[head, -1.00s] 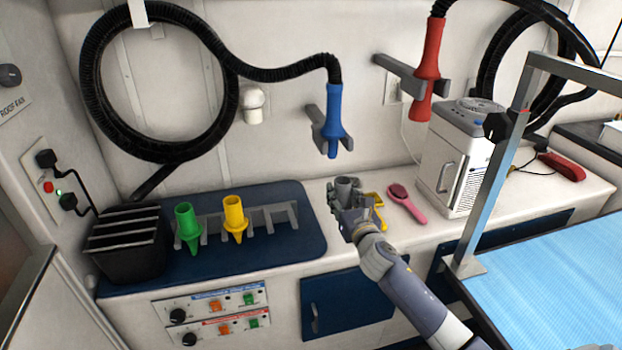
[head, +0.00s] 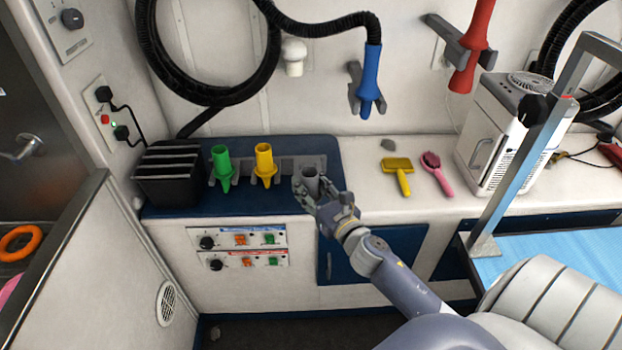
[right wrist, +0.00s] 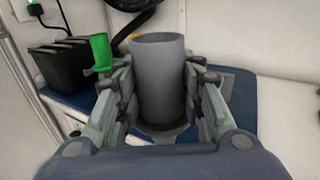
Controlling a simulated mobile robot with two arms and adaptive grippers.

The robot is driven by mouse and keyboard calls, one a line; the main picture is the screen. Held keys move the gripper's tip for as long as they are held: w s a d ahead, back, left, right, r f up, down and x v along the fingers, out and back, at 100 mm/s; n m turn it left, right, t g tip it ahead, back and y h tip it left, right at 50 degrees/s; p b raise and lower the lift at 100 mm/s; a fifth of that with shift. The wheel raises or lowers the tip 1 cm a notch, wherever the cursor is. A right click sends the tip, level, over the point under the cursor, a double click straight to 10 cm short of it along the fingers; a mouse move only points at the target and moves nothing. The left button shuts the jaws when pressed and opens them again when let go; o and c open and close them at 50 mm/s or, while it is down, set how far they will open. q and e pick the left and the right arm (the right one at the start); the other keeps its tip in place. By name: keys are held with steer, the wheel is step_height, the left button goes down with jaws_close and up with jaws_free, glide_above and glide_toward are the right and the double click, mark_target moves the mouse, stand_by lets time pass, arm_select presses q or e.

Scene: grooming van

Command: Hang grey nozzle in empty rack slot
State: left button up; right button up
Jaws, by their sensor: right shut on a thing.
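The grey nozzle (head: 311,178) is held upright in my right gripper (head: 318,192). In the right wrist view the nozzle (right wrist: 158,80) stands between both fingers of the right gripper (right wrist: 160,110), which is shut on it. The grey rack (head: 287,165) sits on the dark blue mat and holds a green nozzle (head: 221,166) and a yellow nozzle (head: 264,164). The grey nozzle is at the rack's right end, in front of the slots there. The gripper hides its lower part, so I cannot tell whether it touches the rack. My left gripper is not in view.
A black slatted box (head: 174,172) stands left of the rack. A yellow brush (head: 398,172) and a pink brush (head: 436,172) lie to the right on the white counter. A blue dryer nozzle (head: 370,80) hangs on a wall holder above. A metal post (head: 514,165) stands further right.

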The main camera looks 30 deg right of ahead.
steer(key=shift+w+d+f, duration=0.2)
steer(key=shift+w+d, duration=0.1)
steer(key=shift+w, duration=0.4)
steer(key=shift+w+d, duration=0.2)
steer(key=shift+w, duration=0.1)
steer(key=shift+w+d+f+b, duration=0.15)
steer(key=shift+w+d+b, duration=0.05)
steer(key=shift+w+b, duration=0.1)
steer(key=shift+w+d+f+b, duration=0.2)
steer(key=shift+w+d, duration=0.15)
steer(key=shift+w, duration=0.2)
steer(key=shift+w+d+f+b, duration=0.15)
steer(key=shift+w+d, duration=0.15)
steer(key=shift+w, duration=0.2)
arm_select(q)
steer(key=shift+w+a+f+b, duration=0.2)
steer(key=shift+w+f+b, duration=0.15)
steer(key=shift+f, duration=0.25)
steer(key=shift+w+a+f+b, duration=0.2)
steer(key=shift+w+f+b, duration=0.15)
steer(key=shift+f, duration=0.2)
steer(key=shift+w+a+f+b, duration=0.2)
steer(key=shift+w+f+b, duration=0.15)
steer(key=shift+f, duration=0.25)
arm_select(e)
steer(key=w+d, duration=0.4)
steer(key=w, duration=0.3)
steer(key=shift+d, duration=0.2)
